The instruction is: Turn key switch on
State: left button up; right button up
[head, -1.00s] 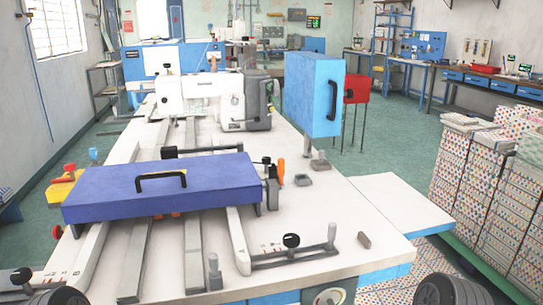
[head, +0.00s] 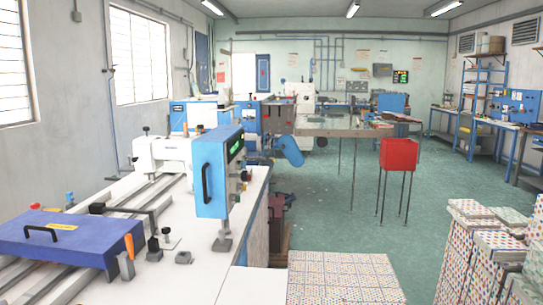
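The blue control box (head: 211,175) stands on a post on the sewing machine's white table (head: 160,255), left of the middle of the head view. Its handle side faces me. Its panel side, turned to the right, shows at a steep angle with a green-lit display (head: 236,149) and several small knobs or buttons (head: 244,177) below it. I cannot tell which of these, if any, is the key switch, or how it is set. Neither of my grippers shows in this view.
A flat blue-purple cover (head: 70,238) with a black handle lies across the table's rails at lower left. A red box (head: 398,154) stands on thin legs to the right. Patterned stacks (head: 482,250) stand at lower right. Green floor (head: 325,215) lies open between.

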aim_at(256, 158)
jog(key=l, duration=0.35)
jog(key=k+l+u, duration=0.15)
jog(key=l, duration=0.15)
jog(key=i+l+z, duration=0.3)
jog(key=i, duration=0.15)
jog(key=i+l+z, duration=0.3)
jog(key=i, duration=0.2)
jog(key=i+z, duration=0.3)
jog(key=i, duration=0.2)
jog(key=i+u, duration=0.3)
jog(key=u, duration=0.15)
jog(key=i+l+u, duration=0.25)
jog(key=u, duration=0.15)
jog(key=i+l+u, duration=0.2)
jog(key=u, duration=0.25)
jog(key=i+l+u, duration=0.2)
jog(key=l+u, duration=0.25)
jog(key=i+l+u, duration=0.15)
jog(key=l+u, duration=0.15)
jog(key=u, duration=0.15)
